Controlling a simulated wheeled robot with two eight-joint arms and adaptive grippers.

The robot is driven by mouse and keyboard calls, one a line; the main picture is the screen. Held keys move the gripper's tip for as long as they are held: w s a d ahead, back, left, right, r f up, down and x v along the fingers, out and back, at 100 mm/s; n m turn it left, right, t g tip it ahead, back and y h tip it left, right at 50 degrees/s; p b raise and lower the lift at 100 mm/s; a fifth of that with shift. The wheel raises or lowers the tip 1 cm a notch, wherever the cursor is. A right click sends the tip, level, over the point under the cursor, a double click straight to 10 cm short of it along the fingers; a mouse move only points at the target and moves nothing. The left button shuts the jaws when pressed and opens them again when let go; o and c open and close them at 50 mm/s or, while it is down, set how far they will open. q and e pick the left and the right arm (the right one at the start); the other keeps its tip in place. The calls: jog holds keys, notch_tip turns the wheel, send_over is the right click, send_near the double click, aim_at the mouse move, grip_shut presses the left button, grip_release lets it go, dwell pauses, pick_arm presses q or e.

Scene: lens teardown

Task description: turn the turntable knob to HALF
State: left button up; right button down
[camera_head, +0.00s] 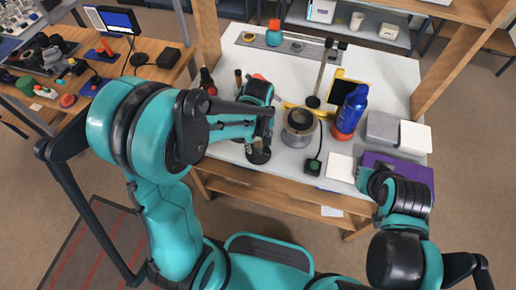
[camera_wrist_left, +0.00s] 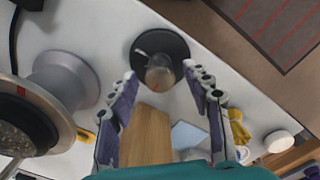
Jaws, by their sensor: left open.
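A round black disc (camera_wrist_left: 178,42) with a grey-brown, knob-like cylinder (camera_wrist_left: 160,73) on it lies on the white bench, ahead of the fingertips in the left wrist view. A small red mark and a pale strip show by the cylinder; no HALF label is readable. The disc appears in the head view (camera_head: 258,155), partly covered by my left gripper (camera_head: 264,135).
A grey flared cylinder (camera_head: 298,130) stands right of the left gripper. A green button box (camera_head: 313,166) with a cable, a blue bottle (camera_head: 352,108) and a purple item (camera_head: 412,172) are farther right. A wooden block (camera_wrist_left: 146,137) lies below the disc in the wrist view.

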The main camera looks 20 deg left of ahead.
pick_arm(q)
jog(key=shift+f, duration=1.1)
grip_shut()
